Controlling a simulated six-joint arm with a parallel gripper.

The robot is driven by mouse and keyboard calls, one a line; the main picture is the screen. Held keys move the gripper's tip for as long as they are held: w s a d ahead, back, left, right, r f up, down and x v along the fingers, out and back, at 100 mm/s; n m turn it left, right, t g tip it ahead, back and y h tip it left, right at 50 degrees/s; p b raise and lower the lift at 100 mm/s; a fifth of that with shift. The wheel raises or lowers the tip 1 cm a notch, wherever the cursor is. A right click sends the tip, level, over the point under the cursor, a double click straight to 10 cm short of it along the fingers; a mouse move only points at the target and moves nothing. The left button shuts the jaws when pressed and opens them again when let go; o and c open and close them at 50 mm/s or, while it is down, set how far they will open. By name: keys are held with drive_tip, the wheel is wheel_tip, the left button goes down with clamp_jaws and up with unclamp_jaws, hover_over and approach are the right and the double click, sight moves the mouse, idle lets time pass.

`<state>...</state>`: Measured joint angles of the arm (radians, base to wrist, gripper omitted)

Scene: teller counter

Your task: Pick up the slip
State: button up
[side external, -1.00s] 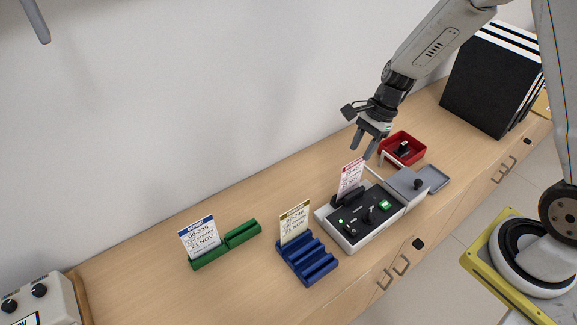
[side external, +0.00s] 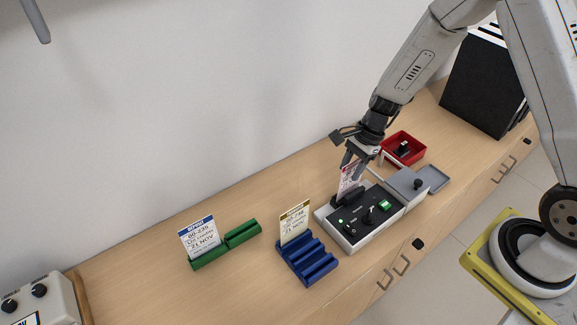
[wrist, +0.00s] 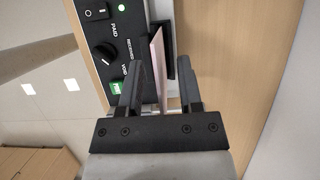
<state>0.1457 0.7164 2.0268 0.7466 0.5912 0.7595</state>
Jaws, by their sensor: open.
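A white slip with red print (side external: 347,180) stands upright in the black slot of a grey machine (side external: 358,233) with a black control panel. My gripper (side external: 354,161) is over the slip, its fingers pointing down and partly covering the slip's upper part. In the wrist view my gripper (wrist: 158,85) is open, and the slip (wrist: 157,60) shows edge-on between the two fingers, with a visible gap to the left finger.
A blue slotted rack (side external: 309,264) holds a yellow-headed slip (side external: 295,222). A green rack (side external: 241,233) holds a blue-headed slip (side external: 199,238). A red tray (side external: 417,143) stands behind the machine. Black binders (side external: 484,80) stand at the far right. The wall is close behind.

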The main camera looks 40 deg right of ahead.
idle(0.5)
clamp_jaws()
idle(1.3)
